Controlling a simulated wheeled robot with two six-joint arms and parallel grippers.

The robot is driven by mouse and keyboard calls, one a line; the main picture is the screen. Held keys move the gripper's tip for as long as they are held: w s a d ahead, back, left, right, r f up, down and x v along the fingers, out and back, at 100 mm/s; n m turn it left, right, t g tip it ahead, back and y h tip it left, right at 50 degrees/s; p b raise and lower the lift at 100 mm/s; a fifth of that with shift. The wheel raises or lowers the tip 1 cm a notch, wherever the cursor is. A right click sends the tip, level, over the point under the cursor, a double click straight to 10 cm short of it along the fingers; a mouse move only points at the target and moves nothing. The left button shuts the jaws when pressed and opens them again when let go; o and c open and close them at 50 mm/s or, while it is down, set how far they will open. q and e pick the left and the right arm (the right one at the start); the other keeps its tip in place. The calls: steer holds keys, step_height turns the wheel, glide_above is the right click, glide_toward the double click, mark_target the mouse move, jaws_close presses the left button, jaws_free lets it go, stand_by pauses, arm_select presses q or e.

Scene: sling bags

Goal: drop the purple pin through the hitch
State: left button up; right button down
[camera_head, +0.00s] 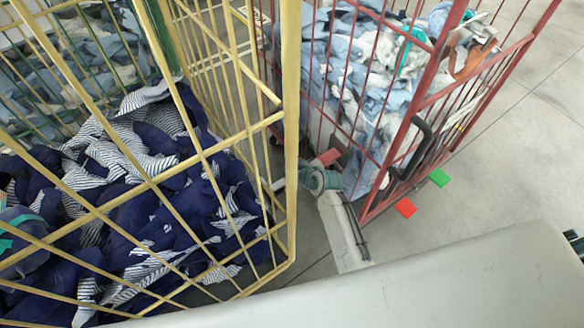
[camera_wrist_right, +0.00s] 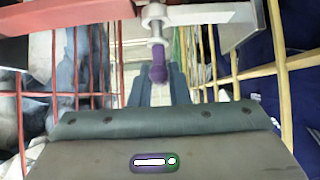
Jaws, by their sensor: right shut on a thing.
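The purple pin (camera_wrist_right: 158,72) shows in the right wrist view, its purple grip between the blue-grey fingers of my right gripper (camera_wrist_right: 160,84). Its pale metal shaft points away from the gripper to the pale ring of the hitch (camera_wrist_right: 155,13). The shaft overlaps the ring there; I cannot tell how deep it sits in it. In the head view my right gripper (camera_head: 318,180) is between the two cages, beside a short red bar (camera_head: 327,157). The pin is hidden there. My left gripper is not in view.
A yellow cage (camera_head: 291,130) with navy and striped cloth stands at left. A red cage (camera_head: 408,135) with pale blue cloth stands at right. Red (camera_head: 405,208) and green (camera_head: 439,177) tabs stick out low on the red cage. Grey floor (camera_head: 510,150) is clear at right.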

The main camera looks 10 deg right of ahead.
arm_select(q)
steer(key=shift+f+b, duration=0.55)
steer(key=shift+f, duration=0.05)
arm_select(e)
steer(key=shift+f, duration=0.9)
steer(key=c, duration=1.3)
jaws_free()
steer(key=shift+s+r, duration=0.1)
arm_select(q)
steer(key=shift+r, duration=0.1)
arm_select(e)
steer(key=v, duration=1)
steer(key=shift+s+d+r, duration=0.15)
steer(key=shift+s+r, duration=0.05)
